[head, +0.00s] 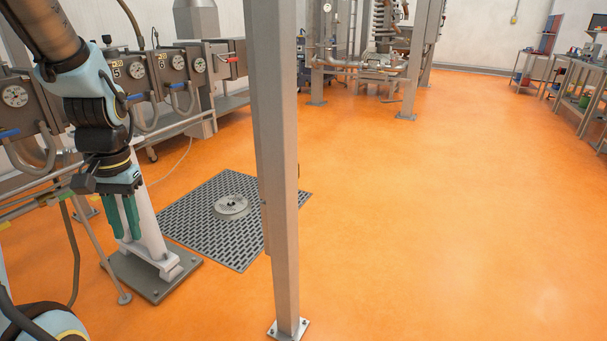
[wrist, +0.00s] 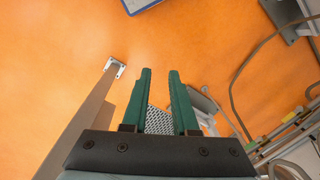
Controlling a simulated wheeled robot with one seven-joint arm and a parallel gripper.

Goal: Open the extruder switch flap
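My gripper (head: 127,237) hangs pointing down at the left of the head view, in front of a pale post. In the wrist view its two green fingers (wrist: 160,72) are apart, with floor and grating showing between them; it is open and empty. The extruder line (head: 120,82) runs along the left, with round gauges, number labels and blue-handled parts. I cannot make out which part is the switch flap. A small box with a red part (head: 232,66) sits at the line's far end, well away from my gripper. My arm hides part of the line.
A grey upright column (head: 272,160) stands just right of my gripper, bolted to the floor. A dark floor grating (head: 205,205) with a round disc (head: 231,205) lies behind it. The pale post (head: 148,215) stands on a base plate. The orange floor on the right is clear.

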